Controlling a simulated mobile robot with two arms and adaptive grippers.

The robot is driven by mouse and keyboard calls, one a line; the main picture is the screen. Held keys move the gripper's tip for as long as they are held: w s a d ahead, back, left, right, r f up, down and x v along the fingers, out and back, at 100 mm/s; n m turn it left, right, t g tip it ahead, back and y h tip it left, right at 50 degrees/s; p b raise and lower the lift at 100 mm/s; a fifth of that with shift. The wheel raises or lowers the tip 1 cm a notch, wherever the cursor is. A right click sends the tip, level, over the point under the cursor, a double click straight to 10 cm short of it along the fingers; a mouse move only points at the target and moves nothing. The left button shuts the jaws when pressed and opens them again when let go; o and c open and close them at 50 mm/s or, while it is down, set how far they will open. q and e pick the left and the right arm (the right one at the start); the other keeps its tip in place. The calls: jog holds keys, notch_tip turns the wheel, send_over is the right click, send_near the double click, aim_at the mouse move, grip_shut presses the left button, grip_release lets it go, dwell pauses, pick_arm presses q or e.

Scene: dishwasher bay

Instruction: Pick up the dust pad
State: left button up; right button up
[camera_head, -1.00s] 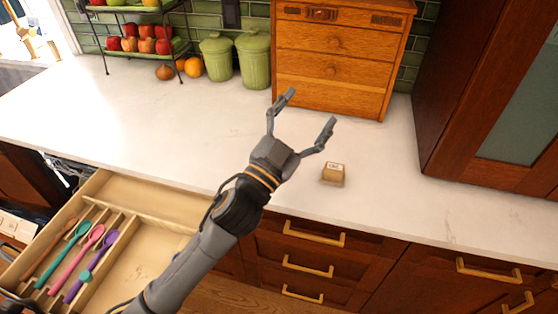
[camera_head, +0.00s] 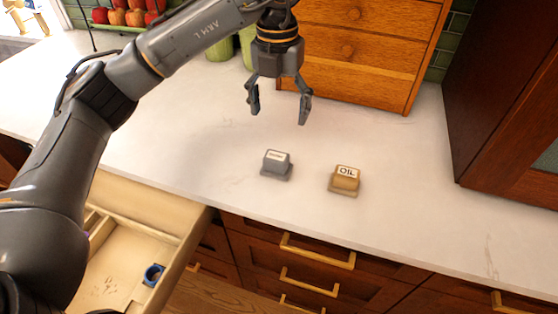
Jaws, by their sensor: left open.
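A small grey block (camera_head: 276,164) with a white label on top sits on the white counter; its lettering is too small to read surely, but it may be the dust pad. A tan block labelled OIL (camera_head: 345,180) sits a little to its right, apart from it. My left gripper (camera_head: 278,115) is open and empty, pointing down over the counter, with its fingers above and behind the grey block in the picture. It does not touch either block. My right gripper is not in view.
A wooden drawer chest (camera_head: 354,73) stands behind the gripper, with green canisters (camera_head: 222,50) to its left. An open drawer (camera_head: 150,204) holding a small blue item (camera_head: 153,275) is below the counter. The counter (camera_head: 430,190) right of the blocks is clear.

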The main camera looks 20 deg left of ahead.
aim_at(276, 156)
pick_arm(q)
notch_tip(276, 156, down, 8)
jog(key=shift+s+a+r+p, duration=0.1)
jog(key=shift+s+a+p, duration=0.05)
jog(key=shift+p, duration=0.2)
jog(key=shift+f, duration=0.5)
notch_tip(276, 156, down, 4)
jog(key=shift+s+a+r+p, duration=0.1)
jog(key=shift+r+p, duration=0.05)
jog(key=shift+p, duration=0.65)
jog(key=shift+f, duration=0.45)
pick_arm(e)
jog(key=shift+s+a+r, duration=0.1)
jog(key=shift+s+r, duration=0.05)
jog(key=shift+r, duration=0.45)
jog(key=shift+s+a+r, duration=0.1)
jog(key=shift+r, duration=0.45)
pick_arm(q)
jog(key=c, duration=1.2)
jog(key=shift+c, duration=0.2)
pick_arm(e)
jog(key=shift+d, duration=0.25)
